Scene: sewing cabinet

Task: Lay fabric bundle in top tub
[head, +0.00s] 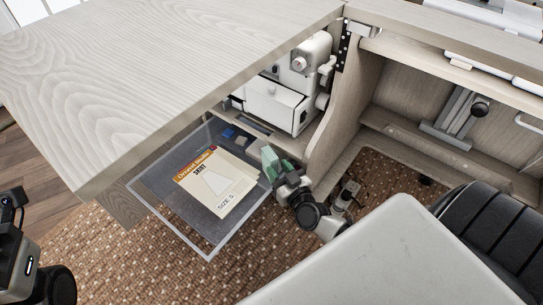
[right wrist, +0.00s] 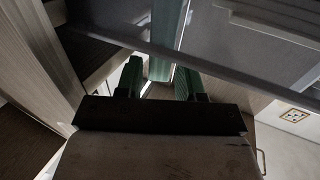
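A clear tub (head: 158,212) is pulled out below the wooden table top. Inside lies a skirt pattern envelope (head: 222,190), with small blue pieces (head: 229,133) behind it. My right gripper (head: 273,171) is at the tub's right side, towards the back corner. A light green fabric bundle (head: 267,156) is between its fingers and appears held. In the right wrist view, the bundle (right wrist: 161,65) is a narrow green strip between the fingers, partly behind the tub's translucent edge. Finger contact is hard to make out. Of my left arm, dark links show at lower left; its fingers are out of view.
The table top (head: 150,70) overhangs the tub's back and left. A white sewing machine (head: 283,95) stands behind it. A wooden cabinet panel (head: 345,110) rises right of my gripper. A black chair (head: 490,235) is at far right. Brown carpet (head: 120,265) lies below.

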